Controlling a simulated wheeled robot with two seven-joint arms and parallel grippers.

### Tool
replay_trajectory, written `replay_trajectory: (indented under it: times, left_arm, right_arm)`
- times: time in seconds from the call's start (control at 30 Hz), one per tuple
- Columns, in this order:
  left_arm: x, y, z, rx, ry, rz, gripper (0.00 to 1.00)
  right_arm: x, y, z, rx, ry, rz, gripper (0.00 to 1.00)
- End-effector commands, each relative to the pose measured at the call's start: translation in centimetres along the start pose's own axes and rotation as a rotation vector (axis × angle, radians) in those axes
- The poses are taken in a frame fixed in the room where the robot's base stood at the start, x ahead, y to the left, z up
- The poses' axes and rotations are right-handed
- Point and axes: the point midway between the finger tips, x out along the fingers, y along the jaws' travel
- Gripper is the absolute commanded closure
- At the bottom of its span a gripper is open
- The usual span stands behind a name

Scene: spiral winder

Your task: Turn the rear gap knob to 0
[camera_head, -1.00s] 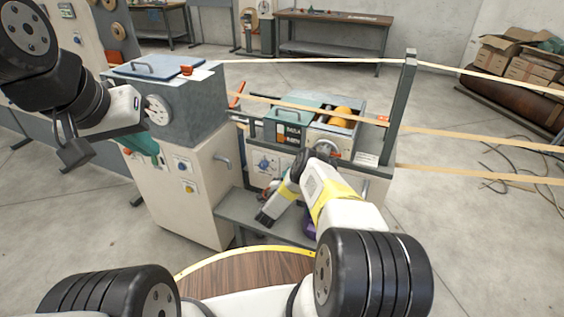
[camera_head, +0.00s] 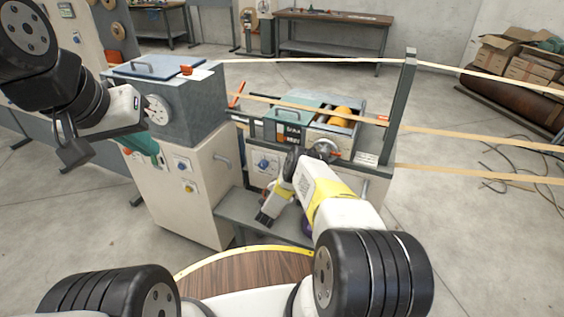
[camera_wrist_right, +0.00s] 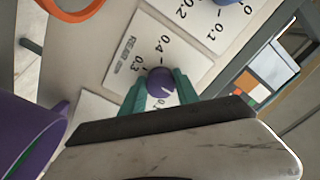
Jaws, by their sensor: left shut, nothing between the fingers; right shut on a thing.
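The rear gap knob (camera_wrist_right: 161,82) is small, round and purple. It sits on a white plate (camera_wrist_right: 170,32) lettered "REAR", with 0.3 and 0.4 marked beside the knob. My right gripper (camera_wrist_right: 161,87) is shut on this knob, its teal fingers on either side. A pale mark shows low on the knob; I cannot tell its reading. In the head view my right arm hides the knob. My left gripper (camera_head: 72,150) is shut and empty at the left, in front of the grey machine head, away from the knob.
A blue knob (camera_head: 262,164) on the panel also shows at the top edge of the wrist view (camera_wrist_right: 228,2). A purple cylinder (camera_wrist_right: 25,130) and orange ring lie close to the right gripper. A grey post (camera_head: 397,105) and stretched tan strips stand behind and right of the arm.

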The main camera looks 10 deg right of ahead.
Motion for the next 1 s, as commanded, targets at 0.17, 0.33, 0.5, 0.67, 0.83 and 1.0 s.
replay_trajectory:
  times: [0.17, 0.33, 0.5, 0.67, 0.83, 1.0]
  left_arm:
    - [0.0, 0.0, 0.0, 0.000, 0.000, 0.000, 1.00]
    - [0.0, 0.0, 0.0, 0.000, 0.000, 0.000, 1.00]
    - [0.0, 0.0, 0.0, 0.000, 0.000, 0.000, 1.00]
    - [0.0, 0.0, 0.0, 0.000, 0.000, 0.000, 1.00]
    - [0.0, 0.0, 0.0, 0.000, 0.000, 0.000, 1.00]
    - [0.0, 0.0, 0.0, 0.000, 0.000, 0.000, 1.00]
  right_arm:
    - [-0.1, 0.1, 0.2, -0.002, -0.004, 0.001, 0.51]
    - [-0.1, 0.0, 0.1, -0.001, -0.002, 0.000, 0.41]
    - [-0.1, 0.0, 0.1, 0.000, -0.002, 0.000, 0.41]
    - [-1.2, 0.0, 0.1, 0.000, -0.003, 0.000, 0.41]
    - [-4.2, 0.0, 0.2, -0.001, -0.005, 0.001, 0.41]
    - [-6.7, 0.0, 0.2, -0.001, -0.005, 0.000, 0.41]
